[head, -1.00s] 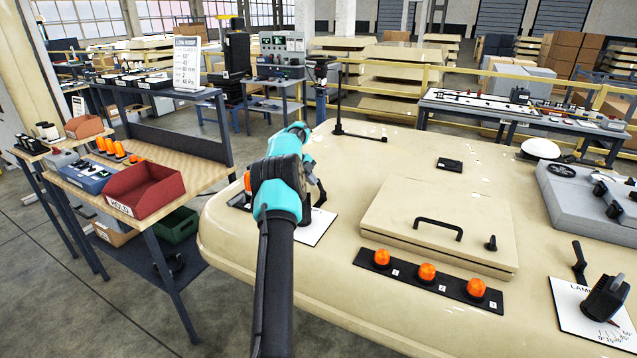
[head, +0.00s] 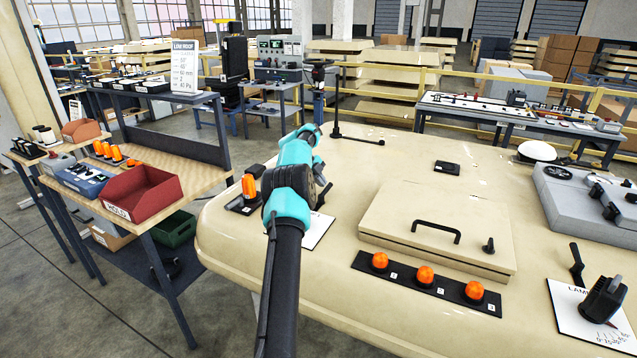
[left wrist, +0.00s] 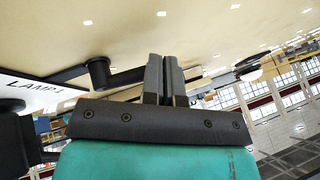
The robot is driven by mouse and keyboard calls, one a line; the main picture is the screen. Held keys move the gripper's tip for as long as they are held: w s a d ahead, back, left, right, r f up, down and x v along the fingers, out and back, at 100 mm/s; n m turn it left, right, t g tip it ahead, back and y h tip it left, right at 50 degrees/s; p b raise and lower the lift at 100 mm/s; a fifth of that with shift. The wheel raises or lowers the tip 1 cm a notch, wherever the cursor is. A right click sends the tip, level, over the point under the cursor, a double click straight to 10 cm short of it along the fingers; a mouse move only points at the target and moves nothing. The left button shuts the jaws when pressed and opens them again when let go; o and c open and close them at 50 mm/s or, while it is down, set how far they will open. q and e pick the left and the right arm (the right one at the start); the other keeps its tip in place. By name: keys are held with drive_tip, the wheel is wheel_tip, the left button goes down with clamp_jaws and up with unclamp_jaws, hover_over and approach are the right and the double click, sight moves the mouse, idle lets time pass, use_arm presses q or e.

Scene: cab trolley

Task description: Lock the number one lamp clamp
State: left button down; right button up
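The number one lamp clamp is a black lever on a round post (left wrist: 97,72), beside a white plate marked LAMP 1 (left wrist: 30,90) in the left wrist view. In the head view the lever (head: 323,197) shows partly at the right of my wrist, with its white plate (head: 317,232) below. My left gripper (left wrist: 166,62) has its two fingers almost together, with only a thin dark slit between them. A dark bar crosses behind the fingers. I cannot see anything held, and cannot tell whether they touch. My teal left wrist hides part of the clamp. My right gripper is not in view.
A second lamp plate (head: 570,312) with its own black lever (head: 577,265) lies at the right. Three orange lamps stand on a black strip (head: 400,284) before a hatch with a handle (head: 436,229). An orange lamp (head: 249,185) stands left of my wrist.

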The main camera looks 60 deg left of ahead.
use_arm(q)
drive_tip(key=shift+w+d+f, duration=0.25)
drive_tip(key=shift+w+d, duration=0.1)
drive_tip(key=shift+s+a+r, duration=0.15)
drive_tip(key=shift+r, duration=0.3)
drive_tip(key=v, duration=1.2)
drive_tip(key=shift+a+f, duration=0.15)
drive_tip(key=shift+a, duration=0.05)
drive_tip(key=shift+s, duration=0.15)
